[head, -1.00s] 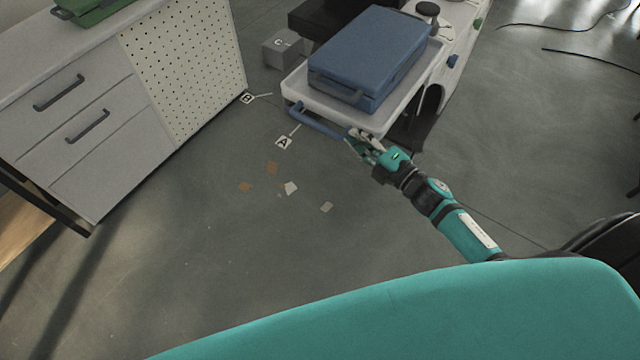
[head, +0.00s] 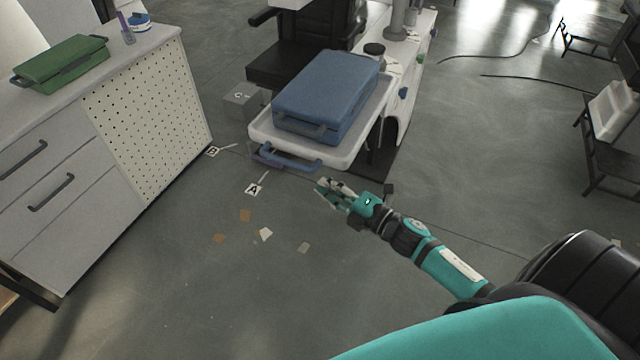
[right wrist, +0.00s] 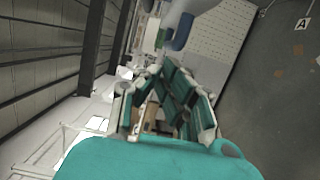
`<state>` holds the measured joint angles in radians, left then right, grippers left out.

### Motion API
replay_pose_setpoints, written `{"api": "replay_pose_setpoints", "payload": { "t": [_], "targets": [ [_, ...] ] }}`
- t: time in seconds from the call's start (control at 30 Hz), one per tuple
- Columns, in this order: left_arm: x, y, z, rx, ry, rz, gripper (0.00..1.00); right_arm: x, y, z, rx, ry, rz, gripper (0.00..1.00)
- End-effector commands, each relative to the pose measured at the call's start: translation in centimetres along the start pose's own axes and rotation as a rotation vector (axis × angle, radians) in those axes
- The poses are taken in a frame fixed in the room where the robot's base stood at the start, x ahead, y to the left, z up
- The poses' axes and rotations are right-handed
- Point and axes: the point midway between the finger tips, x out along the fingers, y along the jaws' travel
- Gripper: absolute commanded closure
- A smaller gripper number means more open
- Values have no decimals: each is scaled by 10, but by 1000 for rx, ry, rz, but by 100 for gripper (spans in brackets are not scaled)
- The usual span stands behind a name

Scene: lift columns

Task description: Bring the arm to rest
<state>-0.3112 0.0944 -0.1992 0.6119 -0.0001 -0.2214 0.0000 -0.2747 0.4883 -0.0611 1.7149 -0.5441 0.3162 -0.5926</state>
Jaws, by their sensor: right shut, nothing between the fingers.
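My right arm comes in from the lower right of the head view. Its teal gripper (head: 328,188) is empty and hangs over the floor, in front of the white tray and its blue handle, apart from both as far as I can tell. The gripper's fingers (right wrist: 165,85) also show in the right wrist view, with nothing held between them. A blue case (head: 325,95) lies on the white tray (head: 345,150) of the lift column. My left gripper is in neither view.
A grey cabinet (head: 60,185) with a perforated side stands at the left, with a green case (head: 62,62) on top. A grey box (head: 240,98) stands behind floor markers A (head: 254,189) and B (head: 212,152). Open floor lies between.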

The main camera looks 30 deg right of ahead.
Motion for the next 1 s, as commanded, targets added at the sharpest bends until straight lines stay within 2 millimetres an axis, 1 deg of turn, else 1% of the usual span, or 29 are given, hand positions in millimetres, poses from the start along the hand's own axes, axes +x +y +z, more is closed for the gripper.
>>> {"api": "replay_pose_setpoints", "payload": {
  "t": [0.03,0.13,0.3,0.4,0.5,0.67,0.77,0.87,0.97,1.0],
  "targets": [
    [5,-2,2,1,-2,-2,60,-9,-4,0,-1,0,-4,100],
    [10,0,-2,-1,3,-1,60,-26,-4,0,-2,1,-4,100],
    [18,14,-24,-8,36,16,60,-54,-4,0,1,0,-3,100],
    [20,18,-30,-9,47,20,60,-64,-3,0,0,0,-2,100],
    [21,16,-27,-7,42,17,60,-70,-1,0,-1,0,-1,100],
    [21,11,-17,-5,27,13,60,-72,0,0,-1,0,0,100],
    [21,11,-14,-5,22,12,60,-73,-6,2,14,-11,-10,100],
    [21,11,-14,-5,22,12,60,-76,-34,13,90,-64,-55,100],
    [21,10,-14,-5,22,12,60,-87,-90,27,237,-168,-141,100],
    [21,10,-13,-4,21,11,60,-94,-118,31,311,-220,-184,100]
  ]
}}
